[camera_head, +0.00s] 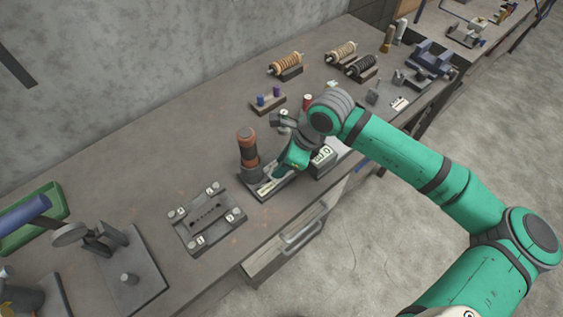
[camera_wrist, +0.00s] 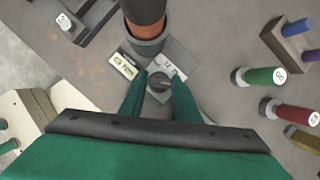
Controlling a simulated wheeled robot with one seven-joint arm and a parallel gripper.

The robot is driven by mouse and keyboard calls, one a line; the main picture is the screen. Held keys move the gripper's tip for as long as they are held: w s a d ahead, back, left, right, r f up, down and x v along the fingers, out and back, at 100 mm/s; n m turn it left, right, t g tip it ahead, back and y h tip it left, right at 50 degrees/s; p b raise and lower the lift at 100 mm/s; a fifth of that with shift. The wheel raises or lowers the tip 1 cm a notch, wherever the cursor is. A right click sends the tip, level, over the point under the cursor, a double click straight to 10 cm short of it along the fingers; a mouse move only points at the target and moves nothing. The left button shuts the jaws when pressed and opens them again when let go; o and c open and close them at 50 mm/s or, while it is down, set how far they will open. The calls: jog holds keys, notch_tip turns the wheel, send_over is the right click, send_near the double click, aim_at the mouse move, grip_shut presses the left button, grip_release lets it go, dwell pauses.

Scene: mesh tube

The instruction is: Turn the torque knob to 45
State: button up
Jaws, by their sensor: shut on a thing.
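The torque knob (camera_wrist: 159,82) is a small dark round knob on a grey plate, seen in the wrist view between my gripper's two green fingers. My gripper (camera_wrist: 158,88) is shut on the knob from above. In the head view my gripper (camera_head: 280,172) reaches down to the dark base at the bench's middle, and the knob is hidden there behind it. A small label reading what looks like "Nm" (camera_wrist: 124,66) lies beside the knob in the wrist view. The knob's setting cannot be read.
An orange and black upright tool (camera_head: 247,146) stands on the same base, close to my gripper. A plate with several numbered posts (camera_head: 207,218) lies to the left. Coils (camera_head: 285,64) stand at the back.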

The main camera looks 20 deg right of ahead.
jog(key=shift+m, duration=0.5)
jog(key=o, duration=1)
jog(key=shift+o, duration=0.2)
jog(key=v, duration=1)
jog(key=shift+s+r, duration=0.2)
jog(key=shift+r, duration=0.2)
